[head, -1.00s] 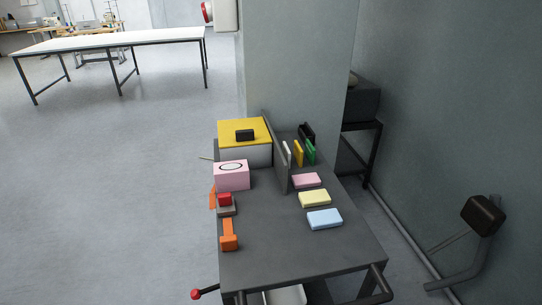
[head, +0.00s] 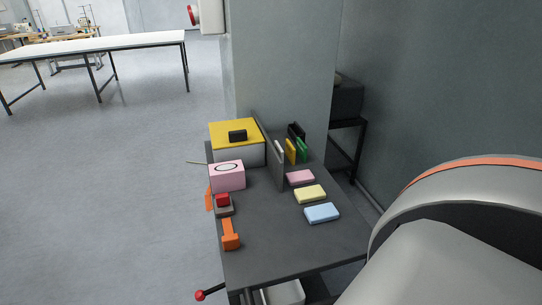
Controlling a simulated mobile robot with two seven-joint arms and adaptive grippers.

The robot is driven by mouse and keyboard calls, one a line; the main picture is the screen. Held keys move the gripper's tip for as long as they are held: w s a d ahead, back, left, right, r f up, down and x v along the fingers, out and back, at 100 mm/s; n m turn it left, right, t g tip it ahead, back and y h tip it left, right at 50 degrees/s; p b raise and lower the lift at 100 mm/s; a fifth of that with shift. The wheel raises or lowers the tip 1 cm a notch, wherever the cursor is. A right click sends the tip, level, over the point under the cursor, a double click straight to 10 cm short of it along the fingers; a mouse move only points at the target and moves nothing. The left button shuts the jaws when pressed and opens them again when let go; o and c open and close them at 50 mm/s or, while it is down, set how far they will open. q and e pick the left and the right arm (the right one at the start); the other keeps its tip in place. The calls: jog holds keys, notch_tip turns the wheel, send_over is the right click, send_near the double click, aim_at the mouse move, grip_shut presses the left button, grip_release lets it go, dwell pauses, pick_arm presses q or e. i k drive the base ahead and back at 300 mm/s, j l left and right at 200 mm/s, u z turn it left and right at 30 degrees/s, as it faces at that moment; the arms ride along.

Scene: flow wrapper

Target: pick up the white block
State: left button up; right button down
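The white block (head: 280,150) is a thin upright piece at the back of the dark cart top, just right of the upright divider (head: 269,160). The divider hides part of it. A yellow block (head: 290,151) and a green block (head: 302,150) stand upright to its right. Neither of my grippers is in view. A large grey link of my own arm with an orange stripe fills the lower right.
Pink (head: 301,177), pale yellow (head: 310,194) and light blue (head: 322,213) blocks lie flat on the cart top (head: 275,240). Left of the divider are a yellow-lidded box (head: 226,134), a pink box (head: 227,177) and an orange tool (head: 230,236). A wall column stands behind.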

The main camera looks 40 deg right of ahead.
aim_at(279, 148)
jog(key=i+j+u, duration=0.1)
jog(key=j, duration=0.3)
jog(key=i+j+u, duration=0.15)
jog(key=j, duration=0.25)
jog(key=i+j, duration=0.45)
jog(key=i, duration=0.3)
jog(key=i+j+u, duration=0.1)
jog(key=i+j, duration=0.15)
jog(key=i+z, duration=0.3)
jog(key=z, duration=0.15)
jog(key=i+z, duration=0.3)
jog(key=z, duration=0.15)
jog(key=i+j+z, duration=0.25)
jog(key=z, duration=0.15)
jog(key=i+z, duration=0.2)
jog(key=z, duration=0.25)
jog(key=i+j+z, duration=0.15)
jog(key=z, duration=0.35)
jog(key=i+j+z, duration=0.15)
jog(key=z, duration=0.3)
jog(key=i+j+z, duration=0.1)
jog(key=z, duration=0.35)
jog(key=i+j+z, duration=0.1)
jog(key=z, duration=0.4)
jog(key=i+j+z, duration=0.1)
jog(key=j+z, duration=0.15)
jog(key=z, duration=0.2)
